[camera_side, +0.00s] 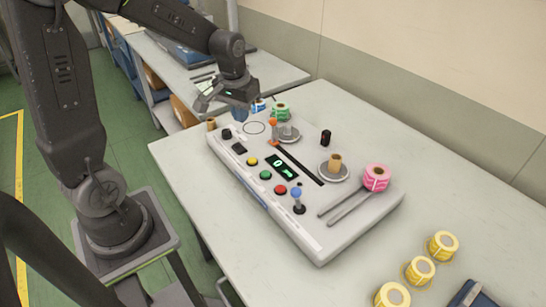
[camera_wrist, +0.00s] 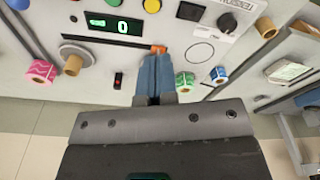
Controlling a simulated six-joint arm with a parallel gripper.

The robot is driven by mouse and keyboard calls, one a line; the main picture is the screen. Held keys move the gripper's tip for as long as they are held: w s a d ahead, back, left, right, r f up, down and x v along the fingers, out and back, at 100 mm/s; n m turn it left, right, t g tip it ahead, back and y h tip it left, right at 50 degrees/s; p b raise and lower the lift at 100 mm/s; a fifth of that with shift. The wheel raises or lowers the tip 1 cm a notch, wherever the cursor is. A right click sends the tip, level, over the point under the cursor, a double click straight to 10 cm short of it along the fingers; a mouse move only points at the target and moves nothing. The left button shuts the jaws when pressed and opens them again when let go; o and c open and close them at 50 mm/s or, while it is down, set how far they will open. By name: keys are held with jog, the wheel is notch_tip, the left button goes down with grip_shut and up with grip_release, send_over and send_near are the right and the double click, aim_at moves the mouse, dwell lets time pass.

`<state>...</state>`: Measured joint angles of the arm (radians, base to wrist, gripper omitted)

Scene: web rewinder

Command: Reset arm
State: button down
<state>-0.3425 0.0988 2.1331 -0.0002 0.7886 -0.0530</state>
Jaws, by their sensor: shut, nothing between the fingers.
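My gripper (camera_side: 240,112) is over the far left end of the rewinder (camera_side: 335,234), a pale console on the table. In the wrist view my gripper (camera_wrist: 155,60) has its blue-grey fingers together with nothing between them. The fingertips appear close to an orange part (camera_wrist: 158,49), which also shows in the side view (camera_side: 272,123). I cannot tell whether they touch it. A blue-topped lever (camera_side: 298,196) stands at the console's near end.
A pink label roll (camera_side: 377,178) and a cardboard core (camera_side: 334,163) are on the console. Green (camera_side: 281,111) and blue (camera_wrist: 218,75) rolls are near my gripper. Yellow rolls (camera_side: 420,270) lie on the table at the front right.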

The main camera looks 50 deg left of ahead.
jog(key=s+d+r+m+t, duration=0.4)
jog(key=s+d+r, duration=0.6)
jog(key=s+d, duration=0.2)
jog(key=shift+s+m, duration=0.3)
jog(key=shift+s, duration=0.85)
